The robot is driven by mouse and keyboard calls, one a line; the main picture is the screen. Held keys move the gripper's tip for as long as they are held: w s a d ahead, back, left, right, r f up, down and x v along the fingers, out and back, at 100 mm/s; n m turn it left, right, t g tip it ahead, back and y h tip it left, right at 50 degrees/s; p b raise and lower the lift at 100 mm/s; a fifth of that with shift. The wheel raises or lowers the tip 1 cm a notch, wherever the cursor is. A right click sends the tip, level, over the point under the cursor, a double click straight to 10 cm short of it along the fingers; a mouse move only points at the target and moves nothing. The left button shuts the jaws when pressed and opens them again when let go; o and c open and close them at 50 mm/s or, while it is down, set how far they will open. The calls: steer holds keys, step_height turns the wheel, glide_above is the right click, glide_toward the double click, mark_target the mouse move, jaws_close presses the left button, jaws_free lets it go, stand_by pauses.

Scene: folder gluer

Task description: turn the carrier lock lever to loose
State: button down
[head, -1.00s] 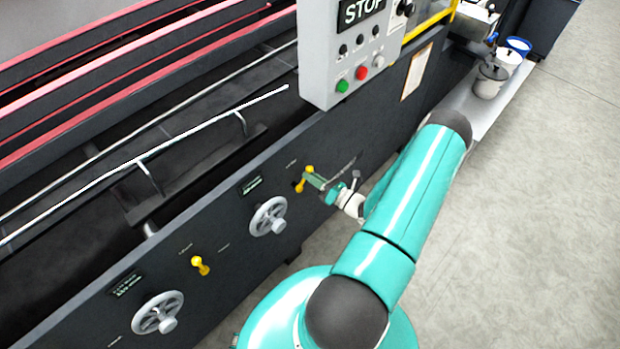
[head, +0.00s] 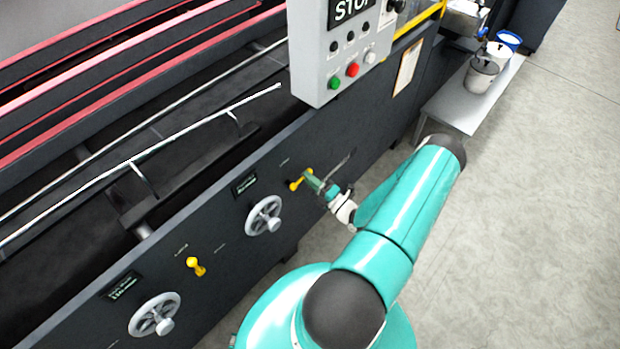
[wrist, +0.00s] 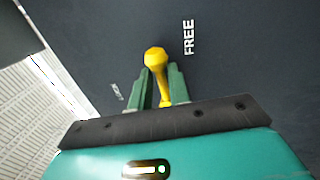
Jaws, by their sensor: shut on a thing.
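A yellow lever (head: 300,180) sits on the dark side panel of the machine, right of the nearer handwheels. In the wrist view the yellow lever (wrist: 155,58) runs between the two green fingers, its rounded end showing beyond them. My gripper (head: 311,181) is shut on this lever; it also fills the lower wrist view (wrist: 162,85). The word FREE (wrist: 188,38) is printed on the panel to the right of the lever. A smaller label (wrist: 117,92) left of the fingers is unreadable. A second yellow lever (head: 196,266) stands lower left, untouched.
A grey handwheel (head: 264,216) is close left of my gripper, and another handwheel (head: 155,314) is lower left. A control box (head: 330,60) with buttons juts out above. Pots (head: 481,75) stand on a low shelf at the right. The floor at right is clear.

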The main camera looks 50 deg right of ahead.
steer(key=shift+d+f+m, duration=0.1)
steer(key=shift+f+m, duration=0.05)
steer(key=shift+m, duration=0.35)
steer(key=c, duration=1.3)
jaws_free()
steer(key=s+f, duration=0.1)
steer(key=s, duration=0.3)
steer(key=s+f, duration=0.1)
steer(key=s, duration=0.8)
steer(key=shift+s+d+f, duration=0.15)
steer(key=shift+s+f, duration=0.1)
steer(key=shift+f, duration=0.15)
